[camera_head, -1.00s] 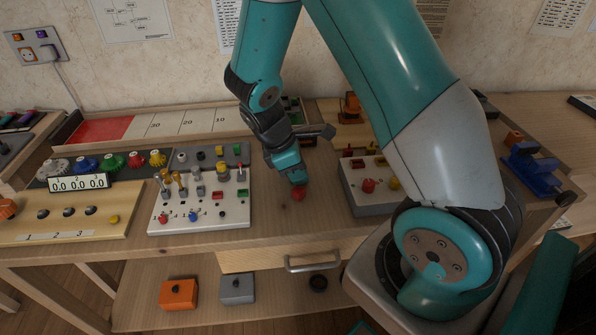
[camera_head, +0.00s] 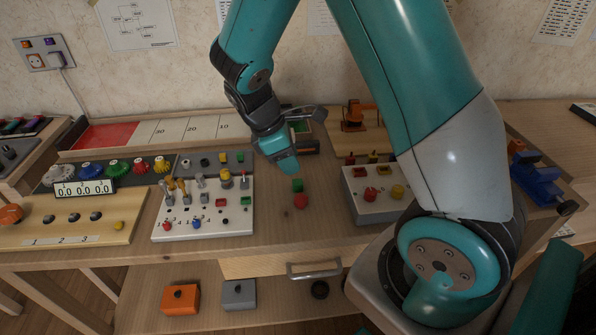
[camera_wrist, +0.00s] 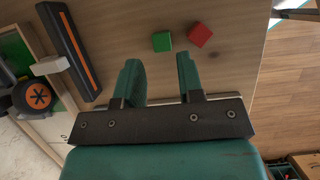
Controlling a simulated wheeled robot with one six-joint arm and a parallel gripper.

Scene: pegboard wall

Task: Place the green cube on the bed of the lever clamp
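The small green cube (camera_head: 297,185) lies on the bare tabletop just behind a red cube (camera_head: 300,201). In the wrist view the green cube (camera_wrist: 162,41) is ahead of the fingertips, beside the red cube (camera_wrist: 200,34). My gripper (camera_wrist: 160,72) is open with nothing between its fingers. In the head view it (camera_head: 285,168) hangs above the table, behind and left of the green cube. An orange device on a wooden base (camera_head: 355,115) at the back looks like the lever clamp; my arm passes close to its right, and its bed is too small to make out.
A white panel with switches and pegs (camera_head: 205,222) stands left of the cubes. A white box with red and yellow knobs (camera_head: 375,205) stands right. A blue vise (camera_head: 537,180) is at the far right. The tabletop around the cubes is clear.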

